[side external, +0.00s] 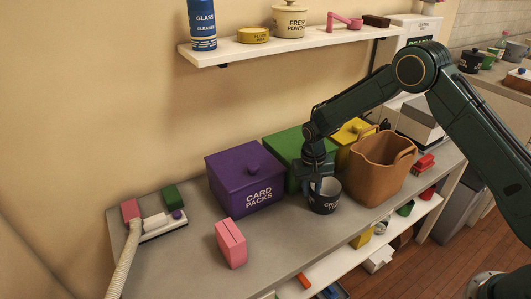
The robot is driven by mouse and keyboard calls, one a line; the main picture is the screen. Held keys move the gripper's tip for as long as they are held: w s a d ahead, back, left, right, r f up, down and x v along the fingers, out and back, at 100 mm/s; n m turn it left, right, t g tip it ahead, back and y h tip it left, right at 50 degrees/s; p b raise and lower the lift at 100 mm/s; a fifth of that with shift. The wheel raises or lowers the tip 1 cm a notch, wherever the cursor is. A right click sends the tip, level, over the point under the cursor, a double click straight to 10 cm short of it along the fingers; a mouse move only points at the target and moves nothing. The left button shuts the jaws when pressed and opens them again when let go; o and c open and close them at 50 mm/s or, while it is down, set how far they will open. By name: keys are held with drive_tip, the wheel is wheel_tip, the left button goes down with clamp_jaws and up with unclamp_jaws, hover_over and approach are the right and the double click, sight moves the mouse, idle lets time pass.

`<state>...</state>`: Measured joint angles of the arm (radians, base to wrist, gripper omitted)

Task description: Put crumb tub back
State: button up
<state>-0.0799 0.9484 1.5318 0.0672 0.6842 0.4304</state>
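The crumb tub (325,203) is a small dark, open-topped tub with pale lettering that I can only partly read. It stands upright on the grey counter (285,235), in front of the green box and left of the brown bin. My gripper (316,183) points down at the tub's rim from above. The fingers overlap the tub's left and back edge in the side view. I cannot tell whether they are closed on the rim or only beside it.
A purple box (245,182) marked card packs, a green box (287,149), a yellow box (351,130) and a brown handled bin (380,168) crowd around. A pink box (231,244) stands at the front. A wall shelf (222,52) hangs above.

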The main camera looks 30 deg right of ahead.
wheel_tip(320, 180, up, 8)
drive_tip(key=shift+a+r, duration=0.2)
drive_tip(key=shift+a, duration=0.05)
drive_tip(key=shift+w, duration=0.1)
idle(0.5)
drive_tip(key=s+d+r+n+t, duration=0.1)
drive_tip(key=s+r, duration=0.6)
drive_tip(key=r, duration=0.4)
drive_tip(key=s+d+r+n+t, duration=0.1)
drive_tip(key=s+r+t, duration=0.1)
drive_tip(key=s+r, duration=0.65)
drive_tip(key=s+d+r+n+t, duration=0.1)
drive_tip(key=s+r, duration=0.3)
drive_tip(key=s, duration=1.5)
drive_tip(key=shift+s+r+n+t+y, duration=0.2)
drive_tip(key=shift+n+t+y, duration=0.1)
drive_tip(key=shift+n+t, duration=0.55)
